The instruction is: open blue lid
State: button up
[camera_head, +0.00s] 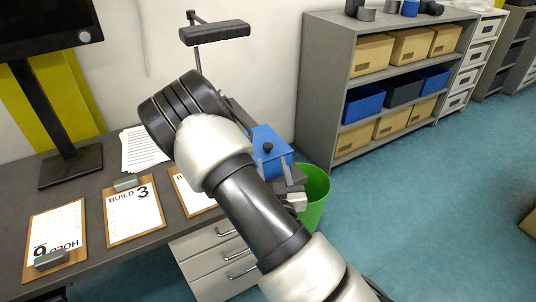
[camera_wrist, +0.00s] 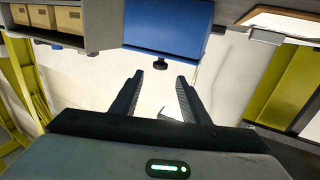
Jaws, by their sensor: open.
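A blue box with a blue lid (camera_head: 263,134) stands at the desk's right end in the head view, partly hidden behind my arm. A small dark knob (camera_head: 268,147) shows on its blue surface. In the wrist view the blue box (camera_wrist: 168,25) is at the top centre, with the dark knob (camera_wrist: 161,67) below its edge. My gripper (camera_wrist: 159,77) is open, its two dark fingers apart and pointing toward the knob. The knob appears between and just beyond the fingertips, with nothing visibly held.
Clipboards (camera_head: 133,213) and a paper stack (camera_head: 145,150) lie on the grey desk (camera_head: 90,187). A monitor (camera_head: 40,25) stands at the left. A green bin (camera_head: 315,190) is on the floor beside the drawers.

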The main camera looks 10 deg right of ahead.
aim_at(268, 144)
jog(key=w, duration=0.9)
jog(key=shift+w+d+r, duration=0.1)
jog(key=shift+w+d, duration=0.25)
jog(key=shift+d, duration=0.05)
jog(key=shift+c, duration=0.5)
grip_shut()
